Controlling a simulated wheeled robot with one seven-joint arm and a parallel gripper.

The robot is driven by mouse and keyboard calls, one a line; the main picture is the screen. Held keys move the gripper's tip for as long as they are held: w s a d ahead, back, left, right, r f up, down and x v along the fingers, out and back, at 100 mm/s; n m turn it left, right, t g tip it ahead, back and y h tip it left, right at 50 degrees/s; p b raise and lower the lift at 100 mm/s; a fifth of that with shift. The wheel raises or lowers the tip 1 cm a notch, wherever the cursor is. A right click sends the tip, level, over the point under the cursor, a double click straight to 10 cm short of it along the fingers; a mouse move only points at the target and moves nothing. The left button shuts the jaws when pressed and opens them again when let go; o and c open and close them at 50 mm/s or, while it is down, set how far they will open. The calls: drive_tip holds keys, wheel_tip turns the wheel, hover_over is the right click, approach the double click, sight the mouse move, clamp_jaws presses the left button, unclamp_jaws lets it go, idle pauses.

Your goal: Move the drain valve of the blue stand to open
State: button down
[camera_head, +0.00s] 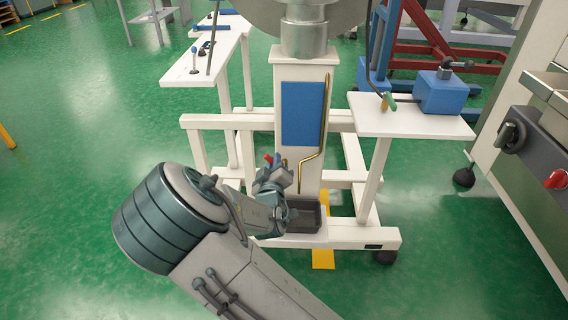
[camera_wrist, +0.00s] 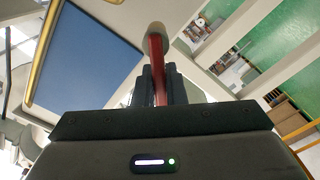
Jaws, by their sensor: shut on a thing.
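The stand with the blue panel (camera_head: 302,114) is a white column in the middle of the head view; the panel also shows at the left of the wrist view (camera_wrist: 85,60). A brass pipe (camera_head: 325,110) runs down its right side. My gripper (camera_head: 279,168) is low at the column's front left. It is shut on a red lever, the drain valve handle (camera_wrist: 158,72), which stands between the fingers in the wrist view. A small red part of the handle (camera_head: 268,158) shows in the head view. The valve body is hidden behind my gripper.
A dark drip tray (camera_head: 304,216) sits at the column's foot, close to my gripper. White side tables stand left (camera_head: 205,65) and right (camera_head: 415,118). The right one carries a blue box (camera_head: 440,93). A machine with knobs (camera_head: 545,150) is at far right.

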drive_tip(key=shift+a+f+n+p, duration=0.2)
drive_tip(key=shift+f+n+p, duration=0.1)
drive_tip(key=shift+n, duration=0.7)
drive_tip(key=n, duration=0.1)
drive_tip(key=n+p, duration=0.1)
drive_tip(key=f+n, duration=0.1)
drive_tip(key=shift+a+n+p, duration=0.3)
drive_tip(key=n, duration=0.1)
drive_tip(key=f+n+p, duration=0.1)
drive_tip(key=n, duration=0.1)
drive_tip(key=c, duration=1.4)
unclamp_jaws()
